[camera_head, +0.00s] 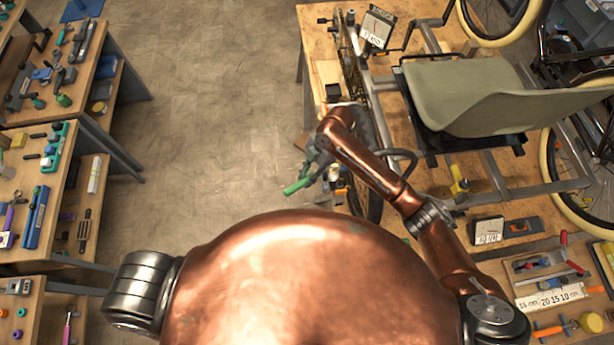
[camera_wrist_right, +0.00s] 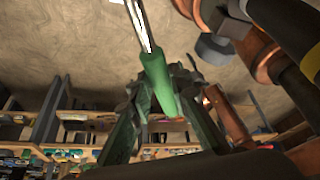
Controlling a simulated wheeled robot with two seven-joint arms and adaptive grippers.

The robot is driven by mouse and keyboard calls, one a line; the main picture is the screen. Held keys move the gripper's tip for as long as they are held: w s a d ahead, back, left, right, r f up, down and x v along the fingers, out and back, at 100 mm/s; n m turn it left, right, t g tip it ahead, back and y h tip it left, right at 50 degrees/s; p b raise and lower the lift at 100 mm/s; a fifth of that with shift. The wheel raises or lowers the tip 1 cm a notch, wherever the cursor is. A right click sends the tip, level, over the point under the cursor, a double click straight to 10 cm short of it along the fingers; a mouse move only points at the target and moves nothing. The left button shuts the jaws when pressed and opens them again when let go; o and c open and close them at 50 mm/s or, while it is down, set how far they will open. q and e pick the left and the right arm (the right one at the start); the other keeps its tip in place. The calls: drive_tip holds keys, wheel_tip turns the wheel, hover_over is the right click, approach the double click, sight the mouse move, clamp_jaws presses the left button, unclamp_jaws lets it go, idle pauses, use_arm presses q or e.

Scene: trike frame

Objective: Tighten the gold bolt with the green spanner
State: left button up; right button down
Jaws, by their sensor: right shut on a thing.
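My right gripper (camera_head: 320,165) is shut on the green spanner (camera_head: 298,186), beside the left edge of the trike's worktable. The spanner's green handle points down and left from the fingers in the head view. In the right wrist view the green handle (camera_wrist_right: 157,78) sits between the two fingers, and its bright metal shank runs up out of the top edge. The trike frame (camera_head: 480,189) is on the table to the right of the gripper. I cannot make out the gold bolt in either view. My left gripper is not in view.
The trike's grey-green seat (camera_head: 490,100) and cream-tyred wheel (camera_head: 560,175) stand to the right. Tools and a ruler card (camera_head: 552,298) lie on the wooden table (camera_head: 318,22). Tool-covered benches (camera_head: 105,75) line the left. Bare floor (camera_head: 220,100) lies between.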

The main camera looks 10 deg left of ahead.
drive_tip(key=shift+f+b, duration=0.5)
drive_tip(key=shift+f, duration=0.45)
drive_tip(key=c, duration=2.3)
unclamp_jaws()
drive_tip(key=shift+c, duration=0.2)
clamp_jaws()
drive_tip(key=shift+w+a, duration=0.1)
drive_tip(key=w+a+m+t+y, duration=0.1)
drive_tip(key=w+a+m+t, duration=0.1)
drive_tip(key=w+m, duration=0.3)
drive_tip(key=shift+w+a+m, duration=0.2)
drive_tip(key=shift+a+m, duration=0.35)
drive_tip(key=shift+m, duration=0.15)
